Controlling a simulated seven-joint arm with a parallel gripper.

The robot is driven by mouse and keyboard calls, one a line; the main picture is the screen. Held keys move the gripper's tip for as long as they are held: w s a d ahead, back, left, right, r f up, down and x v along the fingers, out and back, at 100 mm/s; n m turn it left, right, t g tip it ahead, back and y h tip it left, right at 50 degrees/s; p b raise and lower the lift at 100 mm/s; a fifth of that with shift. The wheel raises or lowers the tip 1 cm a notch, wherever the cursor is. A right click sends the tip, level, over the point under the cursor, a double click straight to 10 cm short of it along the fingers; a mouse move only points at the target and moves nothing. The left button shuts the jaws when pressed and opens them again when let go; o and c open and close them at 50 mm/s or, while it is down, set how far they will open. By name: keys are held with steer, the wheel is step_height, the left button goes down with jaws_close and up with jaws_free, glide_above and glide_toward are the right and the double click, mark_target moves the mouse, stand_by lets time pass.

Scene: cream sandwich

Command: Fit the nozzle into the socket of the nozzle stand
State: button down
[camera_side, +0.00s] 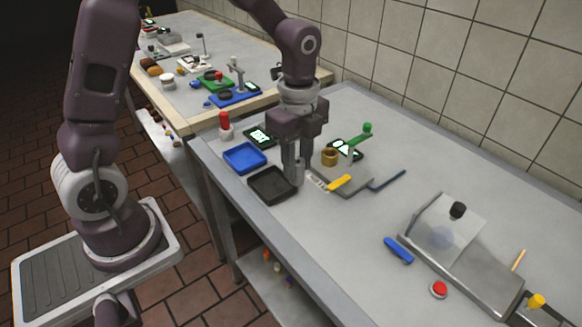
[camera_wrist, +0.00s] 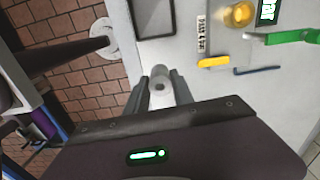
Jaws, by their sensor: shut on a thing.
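My gripper (camera_side: 292,182) is shut on a grey cylindrical piece, which looks like the nozzle (camera_side: 299,172). The nozzle is just right of the black tray (camera_side: 270,185) in the side view. A short brass-coloured cup (camera_side: 330,157) stands to the right and behind; it also shows in the wrist view (camera_wrist: 239,14). I cannot tell whether it is the nozzle stand, and no socket is clear.
A blue tray (camera_side: 244,158) lies behind the black tray. A yellow-handled tool (camera_side: 340,182), a dark blue rod (camera_side: 388,180) and a green-handled tool (camera_side: 360,136) lie to the right. A metal machine (camera_side: 450,250) stands at the front right.

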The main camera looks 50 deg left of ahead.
steer(key=w+a+r+n, duration=0.1)
steer(key=w+a+n, duration=0.5)
steer(key=a, duration=0.4)
steer(key=w+a+n, duration=0.5)
steer(key=a+n, duration=0.1)
steer(key=a, duration=0.3)
steer(key=w+a+r+n, duration=0.1)
steer(key=w+a+n, duration=0.45)
steer(key=a, duration=0.45)
step_height(320, 180, down, 10)
steer(key=shift+d+f, duration=0.1)
steer(key=c, duration=1.1)
jaws_free()
